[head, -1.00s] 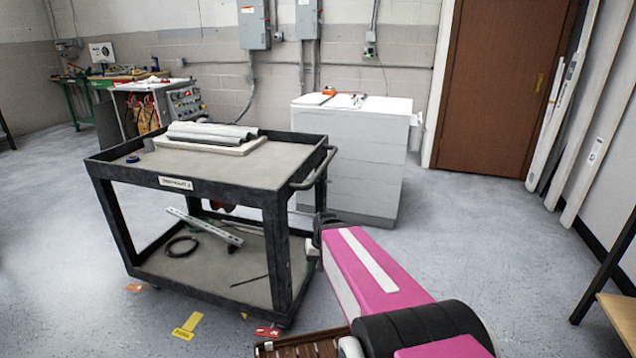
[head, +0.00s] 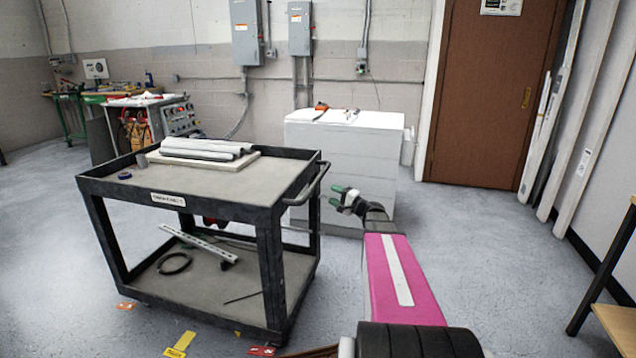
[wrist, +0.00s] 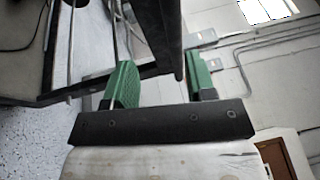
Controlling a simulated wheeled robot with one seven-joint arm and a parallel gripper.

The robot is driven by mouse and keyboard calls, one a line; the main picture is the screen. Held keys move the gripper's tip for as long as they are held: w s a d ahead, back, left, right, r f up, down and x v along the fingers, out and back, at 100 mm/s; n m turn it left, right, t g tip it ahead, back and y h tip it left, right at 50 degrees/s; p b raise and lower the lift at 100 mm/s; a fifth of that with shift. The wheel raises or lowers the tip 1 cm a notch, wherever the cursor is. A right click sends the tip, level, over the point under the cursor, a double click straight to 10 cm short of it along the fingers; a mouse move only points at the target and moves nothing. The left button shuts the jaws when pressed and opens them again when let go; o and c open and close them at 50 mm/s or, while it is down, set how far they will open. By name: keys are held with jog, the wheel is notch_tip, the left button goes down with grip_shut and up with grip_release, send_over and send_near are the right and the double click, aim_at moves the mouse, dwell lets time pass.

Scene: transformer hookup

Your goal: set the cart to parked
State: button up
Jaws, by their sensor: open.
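The cart is a black two-shelf utility cart (head: 165,201) with a small white label on its front rim. Its black push handle (head: 309,184) is at the right end. My gripper (head: 340,196), with green fingertips, is open and empty just to the right of the handle in the head view. In the wrist view, the two green fingers (wrist: 160,78) stand apart, and a dark bar (wrist: 152,35) of the cart shows between and beyond them. I cannot tell whether the fingers touch it. The cart's wheels are mostly hidden.
Yellow (head: 179,346) and red (head: 262,351) floor markers lie by the cart's front. The cart carries grey rolls (head: 205,148) on top and a metal strip (head: 200,245) below. A white cabinet (head: 350,150) stands behind. Floor right of my arm is clear up to a table (head: 612,310).

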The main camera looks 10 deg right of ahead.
aim_at(318, 180)
jog(key=shift+m+t, duration=0.3)
jog(key=shift+t, duration=0.2)
jog(key=x, duration=0.3)
jog(key=d+x, duration=0.1)
jog(key=x, duration=0.3)
jog(key=w+r+x, duration=0.1)
jog(key=x, duration=0.2)
jog(key=shift+w+d, duration=0.1)
jog(key=shift+d, duration=0.05)
grip_shut()
